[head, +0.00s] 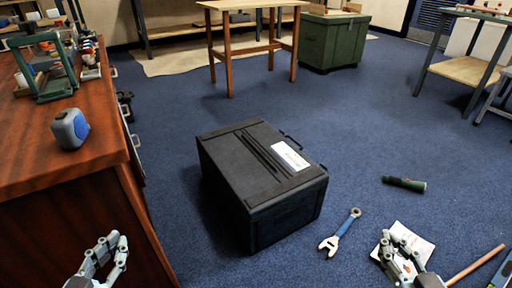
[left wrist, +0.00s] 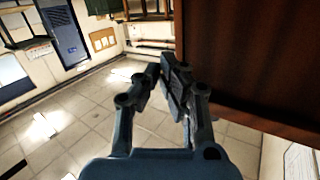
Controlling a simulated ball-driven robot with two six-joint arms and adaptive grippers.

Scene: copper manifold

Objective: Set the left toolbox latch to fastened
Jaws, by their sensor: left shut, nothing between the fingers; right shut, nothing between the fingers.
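A black toolbox (head: 262,178) sits on the blue carpet in the middle of the head view, its lid closed with a white label on top. Small dark fittings (head: 291,141) show along its right far edge; I cannot tell which is the left latch or how it is set. My left gripper (head: 112,243) is low at the left, in front of the wooden bench and apart from the toolbox. It also shows in the left wrist view (left wrist: 168,75), shut and empty. My right gripper (head: 394,246) is at the lower right, shut and empty, apart from the toolbox.
A brown workbench (head: 75,165) fills the left, with a blue-grey tape measure (head: 69,129) on it. A wrench (head: 341,233), a dark flashlight (head: 404,184) and a paper sheet (head: 412,239) lie on the floor. The left wrist view shows a dark wooden surface (left wrist: 250,60) beside the fingers.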

